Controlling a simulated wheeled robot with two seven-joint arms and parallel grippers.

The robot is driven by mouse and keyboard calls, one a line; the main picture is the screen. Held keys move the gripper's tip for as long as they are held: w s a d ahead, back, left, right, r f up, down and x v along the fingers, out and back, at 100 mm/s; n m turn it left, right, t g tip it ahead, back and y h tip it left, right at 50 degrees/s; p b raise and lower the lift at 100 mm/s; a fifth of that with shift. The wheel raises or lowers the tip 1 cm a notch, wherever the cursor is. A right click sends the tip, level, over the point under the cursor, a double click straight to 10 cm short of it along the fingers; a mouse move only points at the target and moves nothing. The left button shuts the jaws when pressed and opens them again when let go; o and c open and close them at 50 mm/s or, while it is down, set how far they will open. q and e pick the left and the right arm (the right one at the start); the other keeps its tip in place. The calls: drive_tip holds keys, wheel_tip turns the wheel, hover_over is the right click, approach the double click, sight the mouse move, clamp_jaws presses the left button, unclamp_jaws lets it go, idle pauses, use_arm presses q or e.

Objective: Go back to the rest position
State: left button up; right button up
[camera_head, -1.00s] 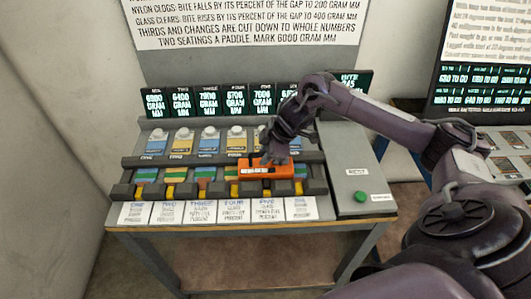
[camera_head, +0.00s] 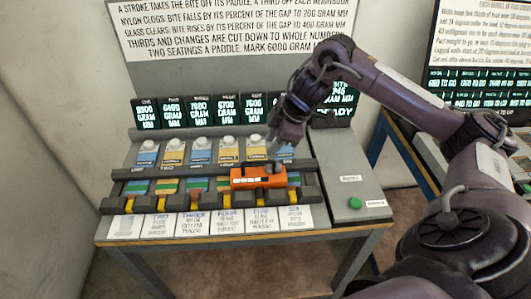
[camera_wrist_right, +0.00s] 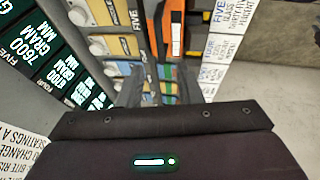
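My right gripper (camera_head: 278,152) hangs just above and behind the orange block-shaped tool (camera_head: 258,178), apart from it. The tool lies across the dark rails of the bench (camera_head: 340,225), over the right-hand slots. In the right wrist view, the gripper's two dark fingers (camera_wrist_right: 160,88) are spread with nothing held between them. The orange tool also shows beyond them in that view (camera_wrist_right: 176,30). My left gripper is in neither view.
Coloured paddles (camera_head: 201,153) with white knobs stand in a row behind the rails. Dark displays (camera_head: 200,111) line the back. A grey box with a green button (camera_head: 354,203) is at right. A second bench (camera_head: 500,150) stands further right.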

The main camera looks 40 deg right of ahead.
drive_tip(key=shift+v, duration=0.8)
